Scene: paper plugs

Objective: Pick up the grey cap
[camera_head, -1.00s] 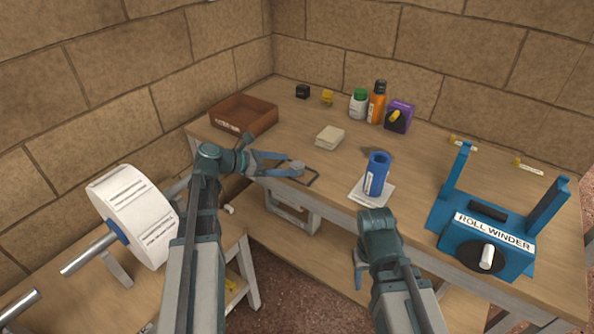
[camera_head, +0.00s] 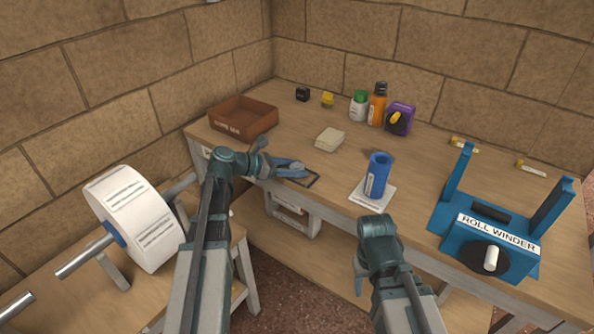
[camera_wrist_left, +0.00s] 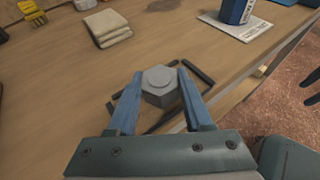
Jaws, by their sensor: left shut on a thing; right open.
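A blue cylinder (camera_head: 378,176) stands on a white card to the right. A folded beige cloth (camera_head: 329,139) lies behind the gripper, and a brown tray (camera_head: 243,119) is at the back left. The blue roll winder (camera_head: 487,236) stands at the right.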

